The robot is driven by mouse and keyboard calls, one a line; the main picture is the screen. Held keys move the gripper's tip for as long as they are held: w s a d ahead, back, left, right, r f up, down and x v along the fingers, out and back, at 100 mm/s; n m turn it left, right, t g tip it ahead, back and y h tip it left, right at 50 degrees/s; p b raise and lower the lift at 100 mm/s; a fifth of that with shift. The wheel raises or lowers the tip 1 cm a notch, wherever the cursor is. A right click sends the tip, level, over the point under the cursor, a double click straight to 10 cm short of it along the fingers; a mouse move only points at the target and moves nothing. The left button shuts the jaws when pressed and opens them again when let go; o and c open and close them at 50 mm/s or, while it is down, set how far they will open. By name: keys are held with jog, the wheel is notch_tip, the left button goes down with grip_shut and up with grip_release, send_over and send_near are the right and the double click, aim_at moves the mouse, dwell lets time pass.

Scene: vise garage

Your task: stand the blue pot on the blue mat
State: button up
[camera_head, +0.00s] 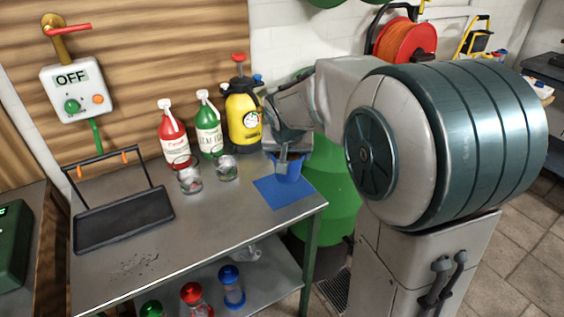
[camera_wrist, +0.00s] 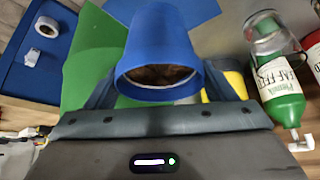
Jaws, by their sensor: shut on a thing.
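The blue pot (camera_head: 288,169) is in my gripper at the right end of the metal workbench, over the blue mat (camera_head: 282,193). In the wrist view the pot (camera_wrist: 158,50) is large, its rim toward me, with brown stuff inside. My gripper (camera_head: 285,158) is shut on the pot; its fingers show on both sides of it in the wrist view. The pot looks upright. I cannot tell whether its base touches the mat. Part of the mat is hidden behind the pot and gripper.
A yellow sprayer (camera_head: 242,118), a green bottle (camera_head: 208,130) and a red bottle (camera_head: 172,134) stand at the back. Two glass jars (camera_head: 227,169) are left of the mat. A black tray (camera_head: 123,217) lies at the left. The bench front is clear.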

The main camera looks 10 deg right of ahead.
jog(key=shift+w+a+f, duration=0.15)
jog(key=shift+w+f, duration=0.25)
jog(key=shift+w, duration=0.25)
jog(key=shift+w+a+f, duration=0.1)
jog(key=shift+w+f, duration=0.25)
jog(key=shift+w, duration=0.25)
jog(key=shift+f, duration=1.95)
jog(key=shift+f+b, duration=0.1)
jog(key=shift+b, duration=0.2)
jog(key=o, duration=1.1)
